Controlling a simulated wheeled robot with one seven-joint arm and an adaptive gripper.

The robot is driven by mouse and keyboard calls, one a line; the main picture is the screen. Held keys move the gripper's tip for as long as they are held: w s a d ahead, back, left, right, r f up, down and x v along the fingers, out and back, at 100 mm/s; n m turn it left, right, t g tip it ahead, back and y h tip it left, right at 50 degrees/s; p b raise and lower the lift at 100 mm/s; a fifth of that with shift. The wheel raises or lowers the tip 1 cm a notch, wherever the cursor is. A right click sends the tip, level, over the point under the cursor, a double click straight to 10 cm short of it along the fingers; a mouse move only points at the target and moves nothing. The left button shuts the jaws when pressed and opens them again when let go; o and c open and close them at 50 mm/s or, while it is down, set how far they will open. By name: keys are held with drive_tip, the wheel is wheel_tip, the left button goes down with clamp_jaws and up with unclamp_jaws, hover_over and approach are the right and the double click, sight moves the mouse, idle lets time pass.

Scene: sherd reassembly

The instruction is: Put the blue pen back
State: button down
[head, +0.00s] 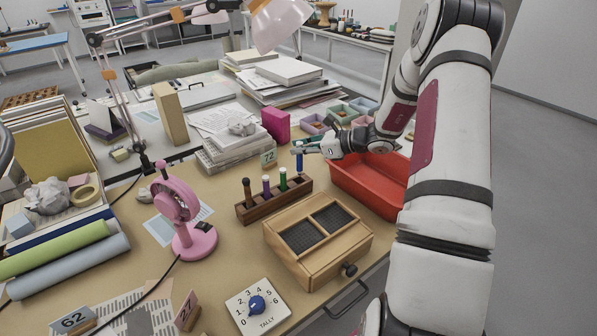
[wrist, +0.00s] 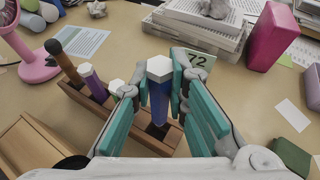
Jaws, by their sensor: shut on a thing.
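The blue pen (head: 299,163) stands roughly upright at the right end of the wooden pen rack (head: 275,205). My gripper (head: 305,147) is shut on its upper part. In the wrist view the blue pen (wrist: 159,100), with a white six-sided top, is between the teal finger pads (wrist: 177,85). Its lower end meets the rack's end block (wrist: 165,138) in the picture; I cannot tell whether it is in a hole or just above. A brown pen (head: 247,189), a purple pen (head: 266,185) and a green pen (head: 283,179) stand in the rack.
A red bin (head: 365,185) is right of the rack. A wooden box with dark mesh panels (head: 340,262) is in front. A pink fan (head: 182,215) stands left. Stacked papers and a "72" card (head: 268,158) are behind. Bare table lies between fan and rack.

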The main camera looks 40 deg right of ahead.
sight(300, 169)
wheel_tip(300, 169, down, 6)
drive_tip(key=shift+a, duration=0.15)
drive_tip(key=c, duration=1.6)
unclamp_jaws()
drive_tip(key=shift+r, duration=0.1)
